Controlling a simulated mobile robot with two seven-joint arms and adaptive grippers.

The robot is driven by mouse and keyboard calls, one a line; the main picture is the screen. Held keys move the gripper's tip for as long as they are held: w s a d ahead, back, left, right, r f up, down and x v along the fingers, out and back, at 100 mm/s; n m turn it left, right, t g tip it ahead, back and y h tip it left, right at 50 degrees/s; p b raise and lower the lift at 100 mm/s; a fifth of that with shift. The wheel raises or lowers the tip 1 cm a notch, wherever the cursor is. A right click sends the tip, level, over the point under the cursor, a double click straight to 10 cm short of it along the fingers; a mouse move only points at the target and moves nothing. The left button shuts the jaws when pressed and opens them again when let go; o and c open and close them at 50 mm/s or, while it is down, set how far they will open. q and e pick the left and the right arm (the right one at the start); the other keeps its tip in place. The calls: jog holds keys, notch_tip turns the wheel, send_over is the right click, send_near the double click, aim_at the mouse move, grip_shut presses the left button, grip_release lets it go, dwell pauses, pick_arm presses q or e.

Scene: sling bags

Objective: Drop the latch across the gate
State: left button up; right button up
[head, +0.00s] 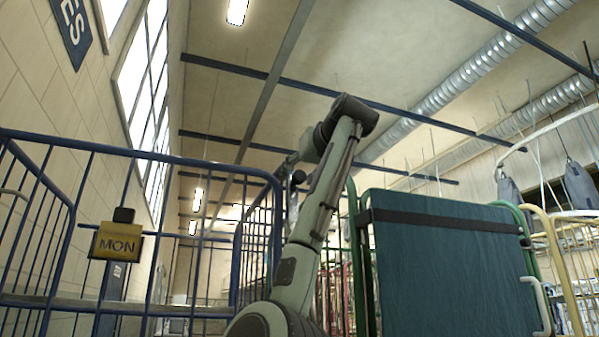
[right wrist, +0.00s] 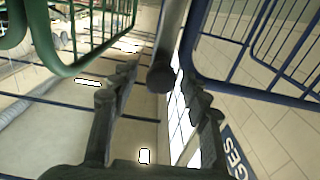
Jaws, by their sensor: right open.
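My right gripper (right wrist: 160,72) is open, with one finger on each side of a dark bar (right wrist: 160,80) with a rounded end. The bar looks like the upright latch, but I cannot be sure; no contact with the fingers shows. In the head view my right arm rises in the middle and bends over at the top, with the small right gripper (head: 293,178) partly hidden behind it. A blue barred gate (head: 277,235) stands just left of it. The blue bars also show in the right wrist view (right wrist: 255,92). My left gripper is not in view.
A green-framed cage (head: 353,225) with a dark teal panel (head: 450,265) and black strap stands at the right. A yellow MON tag (head: 117,242) hangs on the blue cage at the left. A yellow frame (head: 560,260) is far right. The space above is clear.

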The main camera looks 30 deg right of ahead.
jog(key=shift+w, duration=0.1)
grip_shut()
dwell(0.3)
